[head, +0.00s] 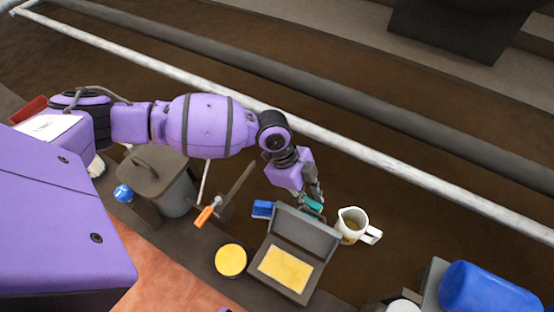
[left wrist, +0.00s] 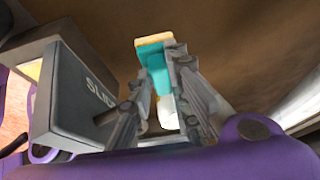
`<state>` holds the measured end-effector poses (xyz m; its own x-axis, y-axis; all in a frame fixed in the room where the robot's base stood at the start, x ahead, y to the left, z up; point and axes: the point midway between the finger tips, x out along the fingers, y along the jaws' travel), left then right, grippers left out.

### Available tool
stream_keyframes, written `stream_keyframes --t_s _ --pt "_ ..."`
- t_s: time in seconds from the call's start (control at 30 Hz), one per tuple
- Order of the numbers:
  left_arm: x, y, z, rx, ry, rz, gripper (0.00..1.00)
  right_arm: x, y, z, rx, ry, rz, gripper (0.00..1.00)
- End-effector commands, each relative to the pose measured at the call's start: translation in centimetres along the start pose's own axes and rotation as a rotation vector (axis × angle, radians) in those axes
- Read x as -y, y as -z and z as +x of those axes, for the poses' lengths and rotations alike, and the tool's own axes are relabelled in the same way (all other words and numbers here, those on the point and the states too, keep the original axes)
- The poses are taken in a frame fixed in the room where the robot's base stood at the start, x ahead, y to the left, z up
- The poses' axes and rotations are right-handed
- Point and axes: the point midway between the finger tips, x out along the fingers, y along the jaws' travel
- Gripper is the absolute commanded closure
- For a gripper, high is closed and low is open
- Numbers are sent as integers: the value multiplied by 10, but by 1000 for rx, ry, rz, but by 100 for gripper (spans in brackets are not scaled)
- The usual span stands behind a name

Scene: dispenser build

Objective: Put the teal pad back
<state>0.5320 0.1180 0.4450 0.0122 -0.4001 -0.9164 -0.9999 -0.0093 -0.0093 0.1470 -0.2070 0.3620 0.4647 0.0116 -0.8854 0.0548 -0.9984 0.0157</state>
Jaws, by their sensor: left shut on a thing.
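The teal pad (head: 313,205) is at the tips of my left gripper (head: 316,196), just behind the raised lid of a grey box (head: 304,234). In the left wrist view the teal pad (left wrist: 154,70), with a yellowish edge on top, is between the fingers of my left gripper (left wrist: 163,75), which is shut on it. The box's lid (left wrist: 85,95) shows lettering beside the fingers there. A yellow pad (head: 285,268) lies in the open box in the head view. Whether the teal pad touches a surface is hidden. My right gripper is not in view.
A white jug (head: 353,225) stands close to the right of the left gripper. A blue block (head: 263,209) is left of the lid. A yellow round-topped container (head: 230,260), an orange-handled tool (head: 205,216) and a lidded bin (head: 160,180) stand further left. A blue drum (head: 490,290) is at right.

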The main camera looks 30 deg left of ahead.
Motion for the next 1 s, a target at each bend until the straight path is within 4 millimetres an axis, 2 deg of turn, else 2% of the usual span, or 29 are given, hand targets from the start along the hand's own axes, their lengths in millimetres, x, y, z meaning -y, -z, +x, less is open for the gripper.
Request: stream_keyframes --t_s 0.1,0.2,0.63,0.67,0.77,1.0 --pt "-1 -10 26 0 -4 -1 100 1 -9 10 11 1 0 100" --pt "0 -16 40 -1 -2 0 100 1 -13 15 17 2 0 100" --pt "1 -18 44 -1 1 1 100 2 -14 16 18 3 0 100" --pt "1 -18 44 -1 1 2 79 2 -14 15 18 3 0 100" --pt "1 -18 43 -1 1 2 66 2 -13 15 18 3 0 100" --pt "1 -18 43 -1 2 2 64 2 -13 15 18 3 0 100"
